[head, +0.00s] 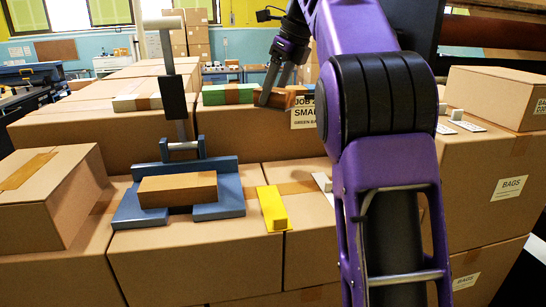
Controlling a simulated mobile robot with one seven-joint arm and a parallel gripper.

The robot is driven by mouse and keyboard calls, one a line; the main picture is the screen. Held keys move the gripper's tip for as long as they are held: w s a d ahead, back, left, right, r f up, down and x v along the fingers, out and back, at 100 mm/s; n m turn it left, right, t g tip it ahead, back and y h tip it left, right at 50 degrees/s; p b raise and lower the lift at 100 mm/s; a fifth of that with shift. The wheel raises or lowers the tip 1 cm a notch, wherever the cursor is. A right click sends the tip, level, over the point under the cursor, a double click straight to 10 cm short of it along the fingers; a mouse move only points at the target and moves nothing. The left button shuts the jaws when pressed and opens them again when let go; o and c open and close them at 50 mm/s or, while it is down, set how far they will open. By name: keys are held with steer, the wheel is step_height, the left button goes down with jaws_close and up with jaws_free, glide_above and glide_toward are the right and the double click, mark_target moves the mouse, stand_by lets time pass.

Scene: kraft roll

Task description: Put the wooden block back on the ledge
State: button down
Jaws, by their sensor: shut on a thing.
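My gripper (272,91) is shut on a brown wooden block (288,99) at the upper middle of the head view. The block is at the front top edge of the long raised row of boxes (110,135), which looks like a ledge. I cannot tell whether the block rests on it or hangs just above. A second brown wooden block (178,189) lies lower left on a blue metal stand (228,207) with an upright lever. A green block (229,94) lies on the ledge just left of the gripped block.
A yellow block (272,208) lies on the lower boxes right of the stand. A pale block (146,102) is on the raised row. A label (304,113) is partly hidden by my arm. Boxes (497,95) stand at right, and a box (45,195) at left.

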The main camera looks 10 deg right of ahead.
step_height(320, 180, down, 16)
steer(key=shift+r+b, duration=0.1)
steer(key=shift+b, duration=0.8)
steer(key=shift+c, duration=0.9)
jaws_free()
steer(key=shift+f, duration=0.2)
steer(key=p+v, duration=0.1)
steer(key=v, duration=1.1)
steer(key=shift+r+p, duration=0.15)
steer(key=shift+p, duration=0.25)
